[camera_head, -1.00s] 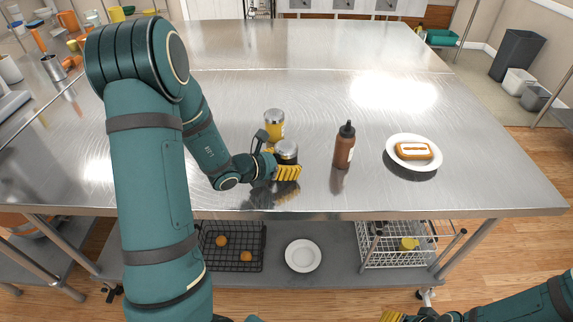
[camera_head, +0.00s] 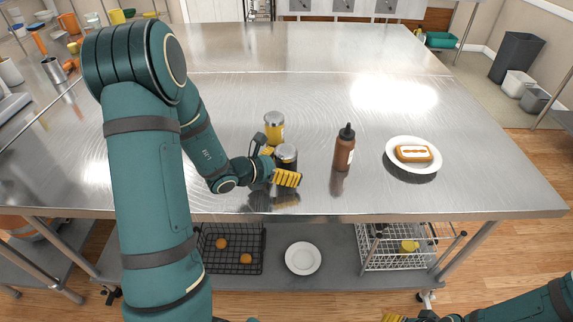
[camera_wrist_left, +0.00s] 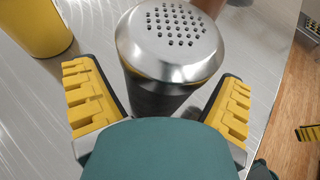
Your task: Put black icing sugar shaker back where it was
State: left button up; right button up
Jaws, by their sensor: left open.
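The black icing sugar shaker (camera_head: 287,155) stands upright on the steel table with a silver perforated lid. In the left wrist view the shaker (camera_wrist_left: 172,45) is between the two yellow fingers. My left gripper (camera_head: 279,168) is open around the shaker, and gaps show on both sides of it in the wrist view. A yellow shaker (camera_head: 274,126) with a silver lid stands just behind it; it also shows at the upper left of the wrist view (camera_wrist_left: 35,25). My right gripper (camera_head: 393,318) shows only as a sliver at the bottom edge.
A brown sauce bottle (camera_head: 344,149) stands to the right of the shaker. Further right is a white plate (camera_head: 436,166) with an iced pastry (camera_head: 414,153). The steel table (camera_head: 250,90) is clear behind them. A white plate (camera_head: 303,257) and a black basket (camera_head: 234,265) are on the lower shelf.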

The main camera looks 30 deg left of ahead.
pick_arm(q)
jog(key=p+v, duration=0.1)
jog(key=v, duration=1)
jog(key=shift+s+r+p, duration=0.15)
jog(key=shift+s+p, duration=0.05)
jog(key=shift+p, duration=0.1)
pick_arm(e)
jog(key=shift+s+r, duration=0.2)
jog(key=shift+r, duration=0.6)
pick_arm(q)
jog(key=shift+s+a, duration=0.1)
pick_arm(e)
jog(key=shift+s+a, duration=0.1)
